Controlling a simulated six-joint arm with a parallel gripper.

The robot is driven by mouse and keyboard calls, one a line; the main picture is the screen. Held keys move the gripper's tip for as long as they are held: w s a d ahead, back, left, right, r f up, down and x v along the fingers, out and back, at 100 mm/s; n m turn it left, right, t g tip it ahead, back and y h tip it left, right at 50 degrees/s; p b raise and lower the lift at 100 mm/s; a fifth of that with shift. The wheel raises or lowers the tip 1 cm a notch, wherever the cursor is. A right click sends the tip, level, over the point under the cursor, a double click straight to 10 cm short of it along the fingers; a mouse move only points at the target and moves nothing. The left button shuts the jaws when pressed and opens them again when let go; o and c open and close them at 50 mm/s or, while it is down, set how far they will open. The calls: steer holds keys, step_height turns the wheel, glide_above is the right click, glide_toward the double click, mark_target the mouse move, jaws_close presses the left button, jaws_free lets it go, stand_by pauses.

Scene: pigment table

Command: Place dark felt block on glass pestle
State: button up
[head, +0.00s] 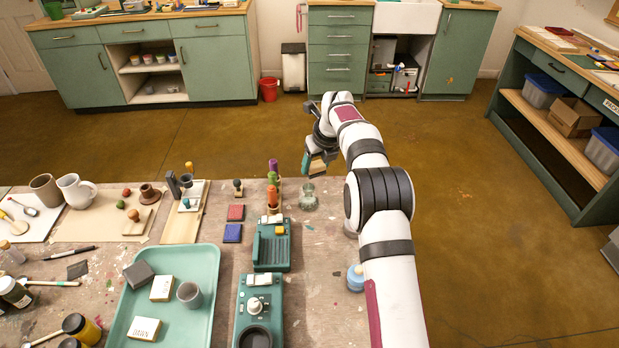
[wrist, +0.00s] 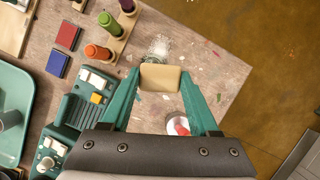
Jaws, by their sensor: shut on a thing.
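The glass pestle (head: 308,198) is a clear, squat piece standing upright near the far right part of the table. In the wrist view the glass pestle (wrist: 158,46) shows just beyond the held block. My gripper (head: 316,164) is shut on a tan-faced block (wrist: 160,77), held between its teal fingers above table height. In the head view it hangs above and slightly beyond the pestle, apart from it. Only the block's tan face shows clearly; I cannot see whether its other side is dark felt.
The green tray (head: 207,262) also holds labelled white blocks and a grey cup. Teal devices (head: 272,250) and a rack of coloured sticks (head: 272,200) stand left of the pestle. A blue bottle (head: 355,278) stands near my arm. A white dish with something red (wrist: 178,124) lies below the gripper's right finger.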

mark_target(309, 187)
steer(key=shift+w+a+f, duration=0.15)
steer(key=shift+a+f, duration=0.15)
steer(key=shift+f, duration=0.55)
steer(key=shift+w+a+f, duration=0.1)
steer(key=shift+a+f, duration=0.15)
steer(key=shift+f, duration=0.65)
steer(key=shift+w+a+f, duration=0.15)
steer(key=shift+a+f, duration=0.15)
steer(key=shift+f, duration=0.65)
